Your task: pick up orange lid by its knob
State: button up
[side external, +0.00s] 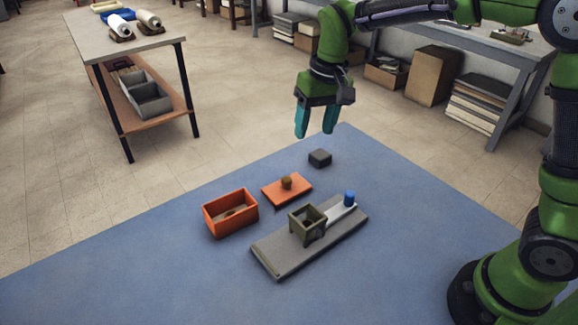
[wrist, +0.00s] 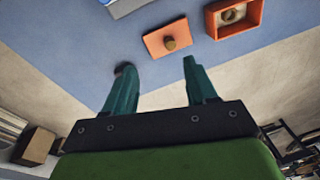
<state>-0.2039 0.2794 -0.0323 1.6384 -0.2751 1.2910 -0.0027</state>
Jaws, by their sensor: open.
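The orange lid (side external: 287,190) lies flat on the blue mat, with a round brown knob (side external: 286,183) standing up at its middle. In the wrist view the lid (wrist: 155,40) and its knob (wrist: 170,43) show beyond my fingertips, between and slightly above them. My gripper (side external: 315,135) is open and empty, pointing down well above the mat's far edge, behind the lid in the side view. The orange box (side external: 231,213) sits open to the left of the lid, with a roundish brownish thing inside.
A grey board (side external: 285,260) carries an olive open-topped holder (side external: 307,222) and a blue-topped piece (side external: 349,198), in front of the lid. A small dark block (side external: 320,158) lies behind it. The front left of the blue mat (side external: 130,280) is clear.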

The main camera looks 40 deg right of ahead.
jog(key=w+a+f+g, duration=0.1)
jog(key=w+a+f, duration=0.15)
jog(key=w, duration=0.25)
jog(key=h, duration=0.1)
send_over(287, 179)
jog(key=shift+m, duration=0.4)
jog(key=f, duration=0.8)
jog(key=shift+w+d+f, duration=0.25)
jog(key=shift+f, duration=0.15)
jog(key=shift+s+a+f, duration=0.1)
jog(key=shift+a+f, duration=0.05)
jog(key=shift+f, duration=1.4)
jog(key=shift+s+a+f, duration=0.1)
jog(key=shift+f, duration=1.45)
